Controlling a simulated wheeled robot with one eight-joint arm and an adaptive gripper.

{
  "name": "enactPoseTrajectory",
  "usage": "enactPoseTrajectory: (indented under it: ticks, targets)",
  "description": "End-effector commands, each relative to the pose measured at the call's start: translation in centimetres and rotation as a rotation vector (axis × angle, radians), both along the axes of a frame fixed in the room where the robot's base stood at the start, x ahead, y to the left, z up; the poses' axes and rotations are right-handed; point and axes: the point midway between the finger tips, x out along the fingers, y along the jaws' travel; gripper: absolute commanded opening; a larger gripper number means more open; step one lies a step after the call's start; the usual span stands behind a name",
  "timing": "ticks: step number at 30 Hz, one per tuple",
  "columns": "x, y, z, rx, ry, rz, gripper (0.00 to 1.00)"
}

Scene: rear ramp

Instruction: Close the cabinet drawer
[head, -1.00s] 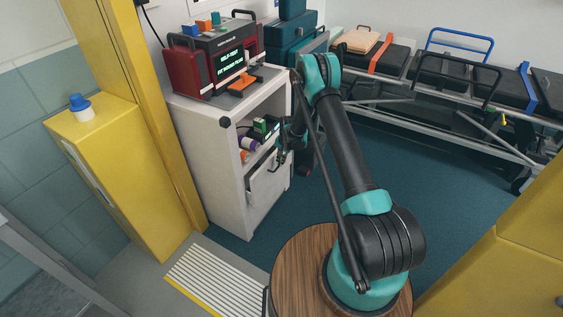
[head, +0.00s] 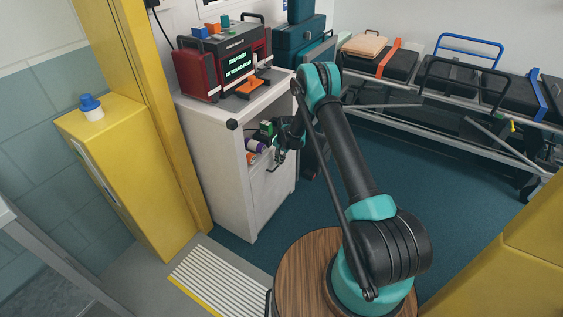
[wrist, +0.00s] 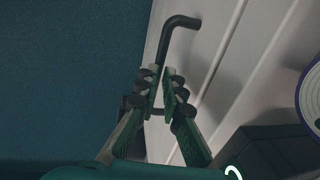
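The white cabinet (head: 217,165) stands at the left-centre in the head view. Items in the opening above show a purple and white roll (head: 257,146). My gripper (head: 277,158) is at the drawer front. In the wrist view, the dark bent handle (wrist: 164,40) crosses the white drawer front (wrist: 215,45) and runs down to my fingers (wrist: 162,78). They are apart, with a narrow gap, around or just before the handle; contact is unclear.
A red and black device (head: 228,65) sits on the cabinet top. A yellow cabinet (head: 130,175) and post stand left. Stretchers (head: 450,90) line the back wall. Blue floor (head: 380,150) is clear right of the cabinet. A dark box (wrist: 275,152) shows in the wrist view.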

Motion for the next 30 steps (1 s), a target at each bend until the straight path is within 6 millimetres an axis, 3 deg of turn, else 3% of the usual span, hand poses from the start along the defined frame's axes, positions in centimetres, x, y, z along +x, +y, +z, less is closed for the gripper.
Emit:
enactPoseTrajectory:
  ticks: [14,30]
  targets:
    - [0.0,0.1,0.4,0.001,-0.001,0.003,0.19]
    - [-0.9,-1.4,9.4,0.002,-0.002,0.003,0.19]
